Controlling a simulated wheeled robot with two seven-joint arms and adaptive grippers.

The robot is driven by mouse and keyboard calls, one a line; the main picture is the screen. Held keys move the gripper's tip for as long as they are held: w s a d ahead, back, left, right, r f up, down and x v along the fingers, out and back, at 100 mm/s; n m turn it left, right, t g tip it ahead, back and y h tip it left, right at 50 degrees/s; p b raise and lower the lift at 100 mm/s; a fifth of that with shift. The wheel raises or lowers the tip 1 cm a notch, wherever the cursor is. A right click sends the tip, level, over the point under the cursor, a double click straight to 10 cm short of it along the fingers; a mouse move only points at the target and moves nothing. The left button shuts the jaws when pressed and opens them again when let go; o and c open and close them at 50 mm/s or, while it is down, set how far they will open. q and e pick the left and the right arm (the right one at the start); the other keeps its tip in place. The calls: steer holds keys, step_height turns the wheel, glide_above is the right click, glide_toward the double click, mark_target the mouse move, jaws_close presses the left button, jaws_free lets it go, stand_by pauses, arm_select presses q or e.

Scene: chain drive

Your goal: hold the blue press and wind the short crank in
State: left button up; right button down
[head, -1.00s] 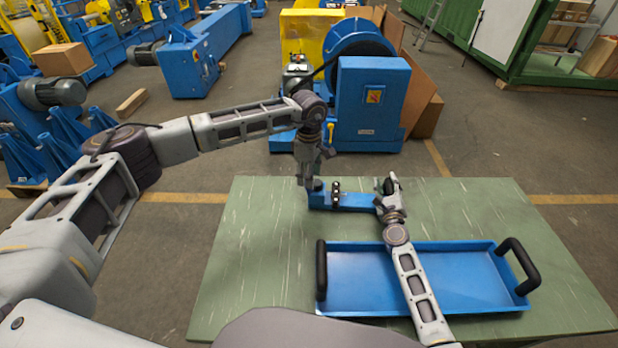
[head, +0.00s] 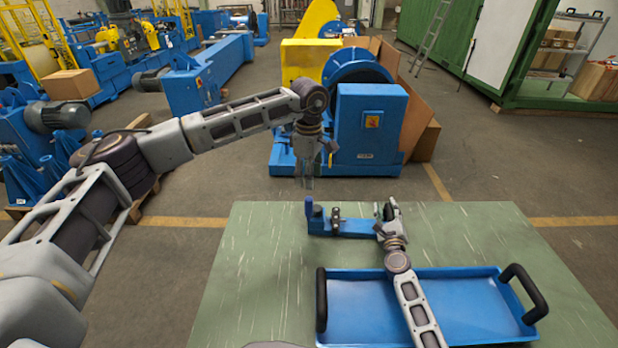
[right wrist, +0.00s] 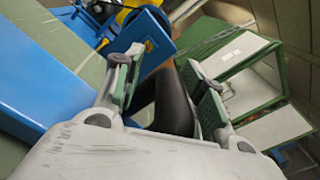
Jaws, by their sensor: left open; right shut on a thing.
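The blue press (head: 352,228) lies on the green table, behind the tray. A dark blue upright grip (head: 308,207) stands at its left end; it looks like the short crank's handle, though the crank arm is too small to make out. My left gripper (head: 307,184) is open and empty, pointing down just above and behind that grip, apart from it. My right gripper (head: 387,211) is at the press's right end.
A blue tray (head: 450,334) with black side handles stands on the green table (head: 252,290) in front of the press, under my right arm. The table's left part is clear. A large blue machine (head: 370,125) stands on the floor beyond the table.

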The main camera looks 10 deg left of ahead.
steer(key=shift+s+a+f, duration=0.15)
steer(key=shift+f, duration=0.25)
steer(key=c, duration=0.9)
jaws_free()
steer(key=shift+o, duration=0.6)
steer(key=shift+r, duration=0.1)
steer(key=shift+w+r, duration=0.1)
steer(key=shift+w, duration=0.1)
steer(key=shift+s, duration=0.2)
steer(key=shift+s+d, duration=0.25)
steer(key=shift+s, duration=1.65)
steer(key=shift+s+d, duration=0.2)
steer(key=shift+s, duration=1.7)
